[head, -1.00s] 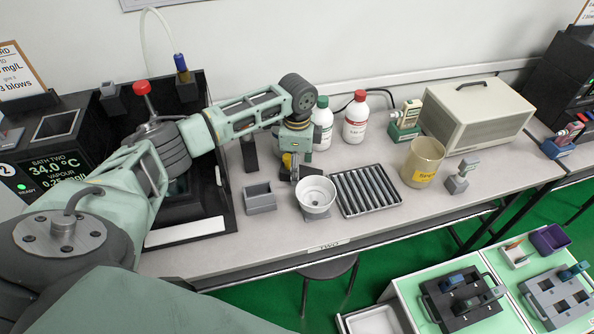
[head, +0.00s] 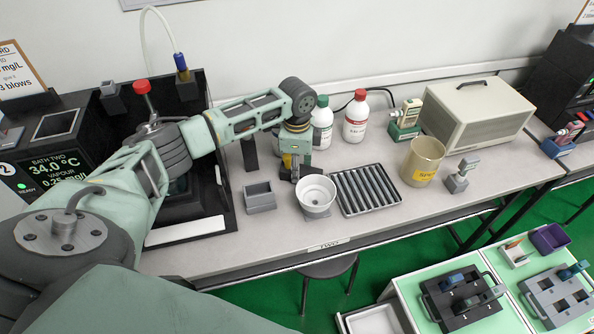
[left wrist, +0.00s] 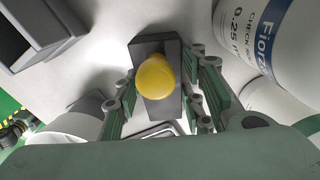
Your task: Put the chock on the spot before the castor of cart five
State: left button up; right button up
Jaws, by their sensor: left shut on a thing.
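My left gripper (head: 294,172) is low over the bench, behind the white bowl. In the left wrist view its fingers (left wrist: 160,95) are on both sides of a dark grey block with a yellow round knob (left wrist: 155,75), and it is shut on this block. In the head view the block is mostly hidden by the gripper. I cannot tell for sure that it is the chock. Two carts with pale green tops (head: 400,292) stand at the lower right. No castor, floor spot or cart number five is readable. My right gripper is not in view.
Close around the gripper are the white bowl (head: 316,192), a grey open box (head: 259,198) and two bottles (head: 355,118). A tray of rods (head: 366,190) and a beige cup (head: 423,162) stand to the right. A stool (head: 328,268) is under the bench edge.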

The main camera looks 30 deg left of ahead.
pick_arm(q)
notch_tip(320, 180, up, 10)
jog(key=shift+f, duration=0.15)
grip_shut()
jog(key=s+d+r+n, duration=0.3)
jog(key=s+d+n, duration=0.3)
jog(key=s, duration=0.3)
jog(key=s+d+r+n, duration=0.3)
jog(key=s+d+n, duration=0.3)
jog(key=s+d, duration=0.2)
jog(key=shift+s+d+n, duration=0.2)
jog(key=shift+s+n, duration=0.2)
jog(key=shift+s, duration=0.55)
